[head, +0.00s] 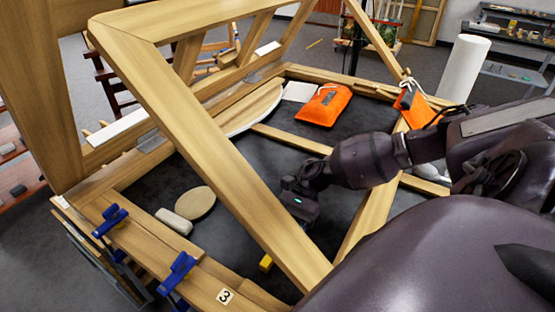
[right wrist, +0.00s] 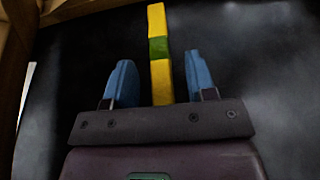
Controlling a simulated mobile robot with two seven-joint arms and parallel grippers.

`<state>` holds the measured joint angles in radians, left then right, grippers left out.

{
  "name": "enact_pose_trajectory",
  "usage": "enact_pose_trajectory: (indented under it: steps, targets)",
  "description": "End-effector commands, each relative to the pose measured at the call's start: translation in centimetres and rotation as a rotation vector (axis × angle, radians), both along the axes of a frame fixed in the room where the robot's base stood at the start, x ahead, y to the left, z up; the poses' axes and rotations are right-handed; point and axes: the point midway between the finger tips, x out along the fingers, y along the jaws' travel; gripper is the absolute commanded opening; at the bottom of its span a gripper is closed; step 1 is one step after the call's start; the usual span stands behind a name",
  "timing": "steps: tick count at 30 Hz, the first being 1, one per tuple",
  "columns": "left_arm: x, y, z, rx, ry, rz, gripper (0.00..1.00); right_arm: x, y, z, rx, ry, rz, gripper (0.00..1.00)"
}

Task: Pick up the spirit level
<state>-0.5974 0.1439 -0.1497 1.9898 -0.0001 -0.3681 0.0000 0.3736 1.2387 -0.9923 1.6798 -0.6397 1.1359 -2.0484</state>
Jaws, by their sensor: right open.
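The spirit level is a yellow bar with a green section (right wrist: 157,48). In the right wrist view it runs upright in the picture between my fingers. In the head view only a short yellow end (head: 265,263) shows at the lower middle; a wooden beam and my arm seem to hide the rest. My right gripper (right wrist: 160,85) is open, with one blue finger on each side of the level and visible gaps to both. I cannot tell its height above the level. In the head view the fingers are hidden below the dark wrist. My left gripper is not in view.
A wooden frame (head: 190,130) with slanting beams surrounds the dark floor panel, close to my right arm. Blue clamps (head: 110,220) grip its front-left edge. A grey block (head: 174,221), a round disc (head: 195,203) and an orange pouch (head: 324,104) lie inside.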

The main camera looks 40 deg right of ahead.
Motion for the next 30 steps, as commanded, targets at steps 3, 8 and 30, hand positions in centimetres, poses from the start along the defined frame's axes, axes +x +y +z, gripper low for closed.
enact_pose_trajectory:
  steps: [3, 8, 30]
  targets:
    - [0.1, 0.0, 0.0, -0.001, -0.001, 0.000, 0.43, 0.0, 0.1, -0.1, -0.001, -0.001, -0.001, 0.51]
    - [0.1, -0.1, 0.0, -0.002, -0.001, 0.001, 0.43, 0.0, 0.1, -0.1, -0.001, 0.001, 0.000, 0.45]
    - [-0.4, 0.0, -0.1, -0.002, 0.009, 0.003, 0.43, 0.0, 0.0, 1.9, -0.002, -0.002, -0.001, 0.00]
